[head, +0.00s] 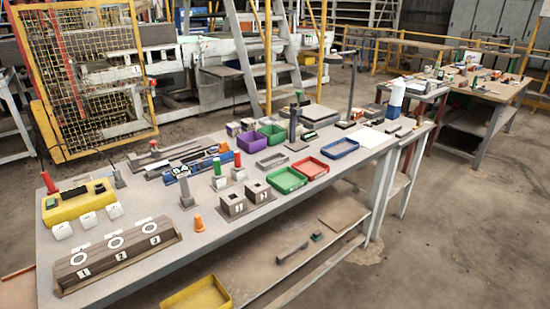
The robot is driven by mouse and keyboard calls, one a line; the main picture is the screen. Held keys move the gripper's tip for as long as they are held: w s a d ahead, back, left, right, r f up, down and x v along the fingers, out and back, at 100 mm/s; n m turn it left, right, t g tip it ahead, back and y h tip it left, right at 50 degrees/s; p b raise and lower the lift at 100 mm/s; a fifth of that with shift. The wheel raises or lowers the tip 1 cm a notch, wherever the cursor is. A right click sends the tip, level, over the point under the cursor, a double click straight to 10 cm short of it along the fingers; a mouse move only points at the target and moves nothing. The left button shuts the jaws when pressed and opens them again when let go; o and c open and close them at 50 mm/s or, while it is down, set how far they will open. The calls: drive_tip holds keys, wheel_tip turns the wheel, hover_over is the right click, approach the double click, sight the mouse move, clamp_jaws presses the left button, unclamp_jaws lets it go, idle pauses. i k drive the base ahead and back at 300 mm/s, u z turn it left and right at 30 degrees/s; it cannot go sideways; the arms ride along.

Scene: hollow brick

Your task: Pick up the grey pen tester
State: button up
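I cannot tell for sure which thing is the grey pen tester. A slim grey upright piece (186,193) stands on the workbench (190,247), left of two square hollow blocks (232,203). A smaller grey upright piece (119,178) stands farther left, just behind the yellow box (78,203). Both are too small to make out in detail. My gripper is not in view.
An orange cone-like piece (198,223) stands near the bench's front edge. Green (287,184), red (309,170) and blue (339,151) trays lie to the right. A numbered wooden block (118,262) fills the near left corner. A yellow tray (198,300) sits below the bench top.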

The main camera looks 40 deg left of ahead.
sight(181, 173)
drive_tip(key=u, duration=2.35)
